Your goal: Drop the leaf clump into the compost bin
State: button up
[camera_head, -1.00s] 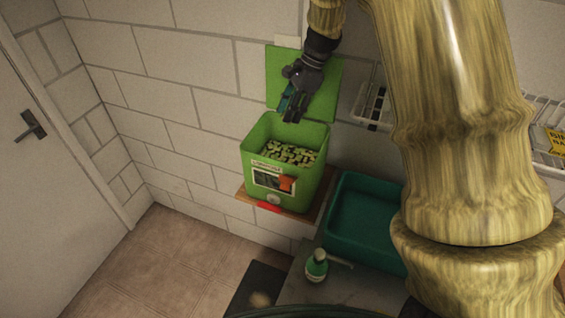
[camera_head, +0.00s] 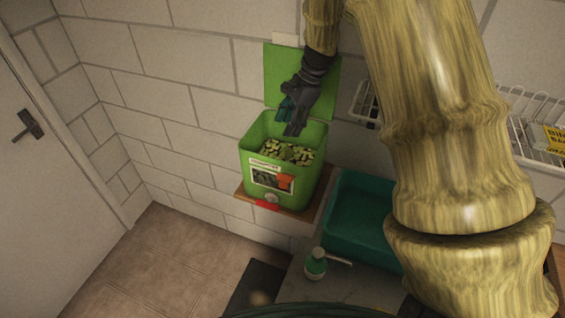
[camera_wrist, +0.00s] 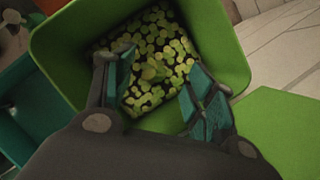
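The green compost bin (camera_head: 262,133) stands open against the wall, with leafy pieces inside. In the wrist view, the bin's rim and inner walls (camera_wrist: 222,45) surround a bed of round yellow-green leaf pieces on dark matter. A brighter green clump (camera_wrist: 153,71), which looks like the leaf clump, shows between and beyond my fingertips among those pieces. I cannot tell whether it rests on them or is just above. My gripper (camera_head: 289,117) points down over the bin's mouth. In the wrist view, my gripper (camera_wrist: 160,95) has its teal-padded fingers wide apart, touching nothing visible.
The bin's raised green lid (camera_head: 285,75) is behind my gripper. The bin stands on a wooden shelf (camera_head: 313,207). A teal basin (camera_head: 345,220) is at its right, with a soap bottle (camera_head: 316,264) in front. A wire rack (camera_head: 535,125) hangs at the right.

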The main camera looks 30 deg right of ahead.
jog(key=shift+r, duration=0.1)
notch_tip(320, 180, up, 10)
dwell(0.7)
dwell(0.3)
